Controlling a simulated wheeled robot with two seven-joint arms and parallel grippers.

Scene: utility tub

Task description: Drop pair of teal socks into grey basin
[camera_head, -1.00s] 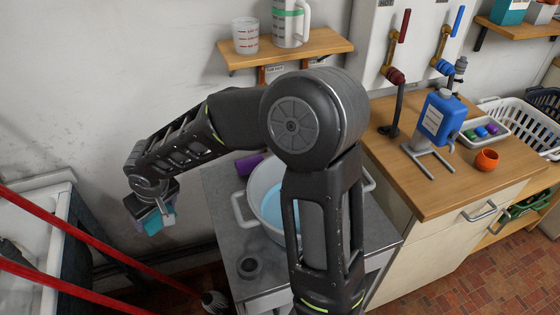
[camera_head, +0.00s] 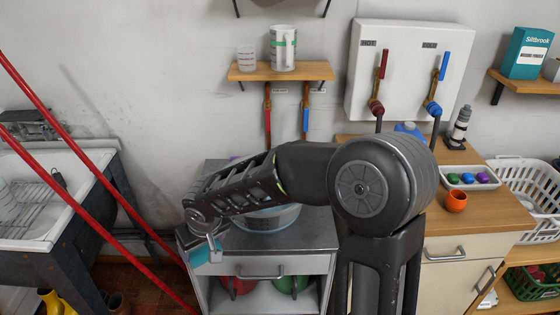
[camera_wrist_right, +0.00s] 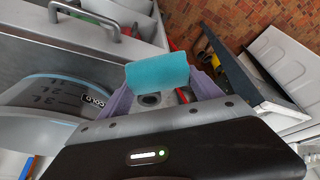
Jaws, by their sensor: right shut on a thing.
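My right gripper (camera_head: 206,246) is shut on the pair of teal socks (camera_head: 199,257), at the left front edge of the metal-topped stand in the head view. The socks (camera_wrist_right: 157,72) show as a teal roll between the lilac fingers of the gripper (camera_wrist_right: 160,90) in the wrist view. The grey basin (camera_head: 268,222) stands on the stand, to the right of the socks and mostly hidden behind my right arm. The basin (camera_wrist_right: 35,128) also shows at the left of the wrist view, apart from the socks, with litre marks and a COLD label. My left gripper is not in view.
The stand (camera_head: 310,262) has a drawer handle and red and green things below. A sink (camera_head: 40,195) and red bars are at left. A shelf (camera_head: 280,71) hangs above.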

